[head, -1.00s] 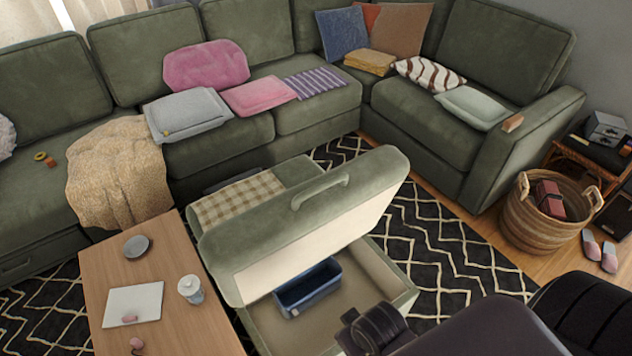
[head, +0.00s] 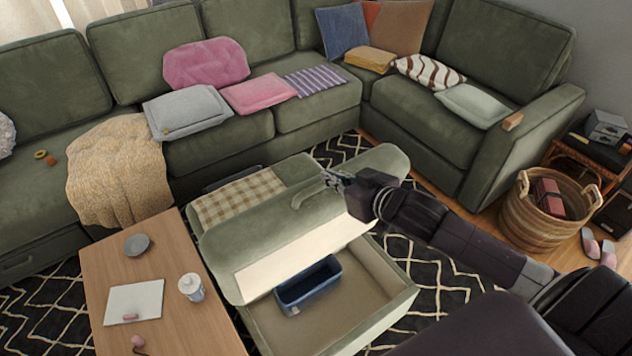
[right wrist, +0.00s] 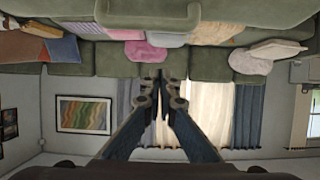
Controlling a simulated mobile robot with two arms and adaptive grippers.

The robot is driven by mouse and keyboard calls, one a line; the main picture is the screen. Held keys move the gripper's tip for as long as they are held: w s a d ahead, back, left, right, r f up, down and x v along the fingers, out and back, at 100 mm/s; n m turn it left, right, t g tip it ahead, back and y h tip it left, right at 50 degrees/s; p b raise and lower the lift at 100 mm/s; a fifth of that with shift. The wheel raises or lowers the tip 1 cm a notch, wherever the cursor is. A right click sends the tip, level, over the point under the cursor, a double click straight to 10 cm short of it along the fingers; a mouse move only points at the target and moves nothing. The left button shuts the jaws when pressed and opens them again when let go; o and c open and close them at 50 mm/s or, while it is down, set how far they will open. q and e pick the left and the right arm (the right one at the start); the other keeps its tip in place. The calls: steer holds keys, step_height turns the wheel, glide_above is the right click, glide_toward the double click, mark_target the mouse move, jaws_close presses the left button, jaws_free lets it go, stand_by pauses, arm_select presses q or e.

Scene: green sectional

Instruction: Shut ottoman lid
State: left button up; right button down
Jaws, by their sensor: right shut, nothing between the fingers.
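The green ottoman (head: 398,308) stands open in the head view, with its lid (head: 270,225) tilted up and the pale underside facing the front. A blue bin (head: 309,286) sits inside the ottoman. My right gripper (head: 332,178) is shut and empty at the top edge of the lid, by the lid's handle, which it partly hides. I cannot tell whether it touches the lid. In the right wrist view, the finger tips (right wrist: 162,88) are together, with the sofa and curtains beyond, seen upside down. My left gripper is not in view.
A wooden coffee table (head: 165,260) stands left of the ottoman, holding a dish, a white canister and a white board. The green sectional (head: 220,153) runs behind. A wicker basket (head: 530,225) stands at the right.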

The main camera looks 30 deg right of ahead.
steer(key=p, duration=0.2)
glide_above(316, 188)
steer(key=w, duration=0.3)
steer(key=f, duration=0.3)
steer(key=shift+s+a+f, duration=0.1)
steer(key=shift+a+f, duration=0.1)
steer(key=shift+f, duration=0.2)
steer(key=shift+s+f+p, duration=0.5)
steer(key=shift+s+f, duration=0.3)
steer(key=shift+f, duration=0.2)
steer(key=shift+s+d+f, duration=0.2)
steer(key=shift+s+f, duration=0.3)
steer(key=shift+s, duration=0.2)
steer(key=shift+f, duration=0.1)
steer(key=shift+w, duration=0.1)
